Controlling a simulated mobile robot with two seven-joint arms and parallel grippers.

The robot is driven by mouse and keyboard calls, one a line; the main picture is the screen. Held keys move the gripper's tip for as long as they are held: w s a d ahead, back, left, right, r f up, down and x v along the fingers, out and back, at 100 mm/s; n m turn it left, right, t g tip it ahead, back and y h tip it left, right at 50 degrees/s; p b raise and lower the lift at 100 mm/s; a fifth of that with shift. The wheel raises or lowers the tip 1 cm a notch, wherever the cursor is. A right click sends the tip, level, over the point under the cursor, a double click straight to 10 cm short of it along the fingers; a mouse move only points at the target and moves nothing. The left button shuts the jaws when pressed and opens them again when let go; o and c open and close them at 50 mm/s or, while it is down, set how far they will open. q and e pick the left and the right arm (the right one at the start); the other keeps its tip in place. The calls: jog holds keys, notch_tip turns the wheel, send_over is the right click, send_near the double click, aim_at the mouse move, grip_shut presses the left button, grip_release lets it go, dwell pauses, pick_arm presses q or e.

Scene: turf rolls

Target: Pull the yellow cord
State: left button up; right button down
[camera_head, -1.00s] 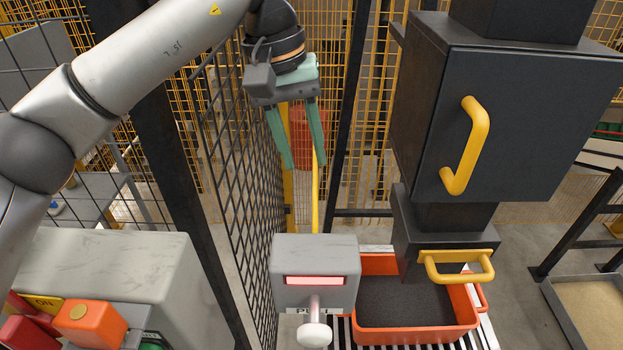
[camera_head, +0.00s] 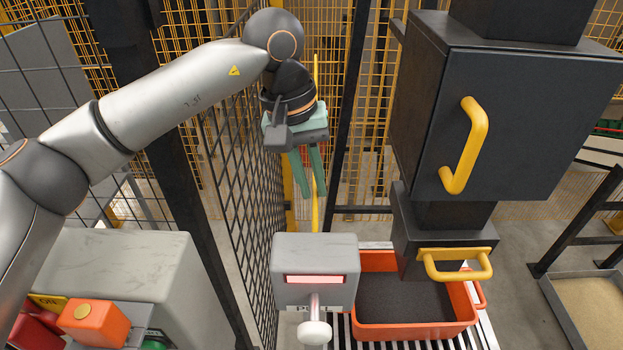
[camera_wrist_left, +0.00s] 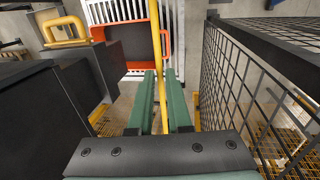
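The yellow cord (camera_head: 315,213) hangs upright in the middle of the head view, above the grey box, and shows again above my wrist. In the left wrist view the cord (camera_wrist_left: 156,50) runs between the two green fingers and fills the narrow gap between them. My left gripper (camera_head: 313,193) points down along the cord, with its fingers close together on it. It also shows in the left wrist view (camera_wrist_left: 160,76). The cord's lower end is not clear in the head view. My right gripper is not in view.
A grey box (camera_head: 316,258) with a white knob stands below my gripper. A dark cabinet (camera_head: 510,120) with yellow handles is at right, above an orange crate (camera_head: 415,332) of dark material. Black mesh fencing (camera_head: 235,170) stands close at left. An orange-topped control (camera_head: 92,322) is at lower left.

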pick_arm(q)
grip_shut()
dwell(0.9)
